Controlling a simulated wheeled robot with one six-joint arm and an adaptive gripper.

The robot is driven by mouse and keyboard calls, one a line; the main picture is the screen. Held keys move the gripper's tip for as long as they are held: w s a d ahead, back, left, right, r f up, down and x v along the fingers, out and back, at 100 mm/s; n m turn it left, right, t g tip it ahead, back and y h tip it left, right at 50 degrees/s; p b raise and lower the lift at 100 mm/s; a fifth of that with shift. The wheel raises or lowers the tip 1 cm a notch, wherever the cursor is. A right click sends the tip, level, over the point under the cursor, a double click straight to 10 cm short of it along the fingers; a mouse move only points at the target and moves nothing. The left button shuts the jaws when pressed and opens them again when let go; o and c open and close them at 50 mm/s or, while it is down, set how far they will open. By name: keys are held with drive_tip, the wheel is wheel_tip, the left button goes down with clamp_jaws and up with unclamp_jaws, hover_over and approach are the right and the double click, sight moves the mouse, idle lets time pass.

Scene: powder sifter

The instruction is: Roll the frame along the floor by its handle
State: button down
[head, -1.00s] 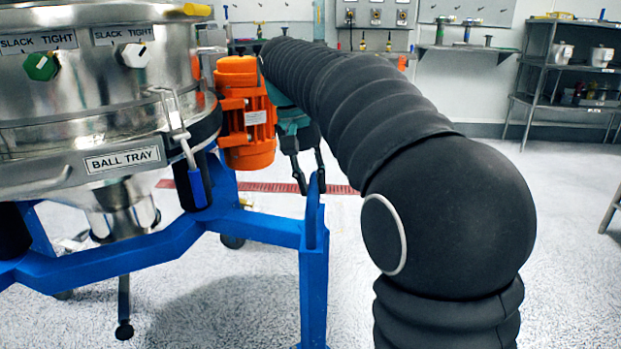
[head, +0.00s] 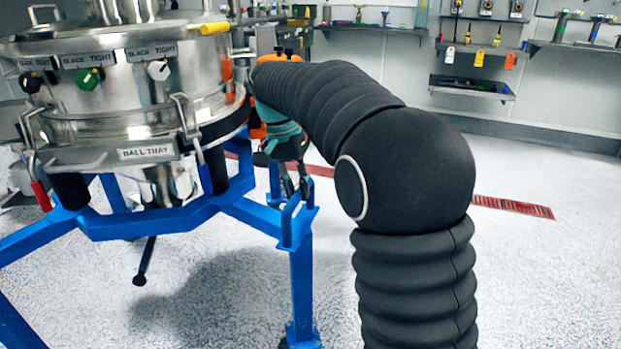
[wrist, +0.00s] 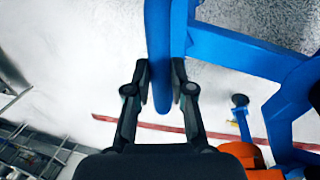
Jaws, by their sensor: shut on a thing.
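The blue frame (head: 165,222) carries a steel sifter (head: 125,85) with a "BALL TRAY" label, at the left of the head view. Its upright blue handle (head: 297,222) stands at the frame's near right corner, above a leg. My gripper (head: 292,183) is at the handle's top. In the wrist view, the two dark fingers of my gripper (wrist: 160,85) close on both sides of the blue handle bar (wrist: 159,40). An orange motor (head: 278,58) on the sifter is partly hidden behind my arm.
A red floor strip (head: 512,206) runs behind the frame. Wall shelves with tools and tags (head: 480,50) line the back. The speckled floor to the right and in front is open. A caster (wrist: 239,100) shows in the wrist view.

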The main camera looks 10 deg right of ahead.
drive_tip(key=shift+w+a, duration=0.5)
drive_tip(key=shift+a, duration=0.2)
drive_tip(key=c, duration=1.2)
unclamp_jaws()
drive_tip(key=shift+w, duration=0.1)
drive_tip(key=shift+o, duration=0.9)
drive_tip(key=shift+a, duration=0.25)
drive_tip(key=v, duration=1.2)
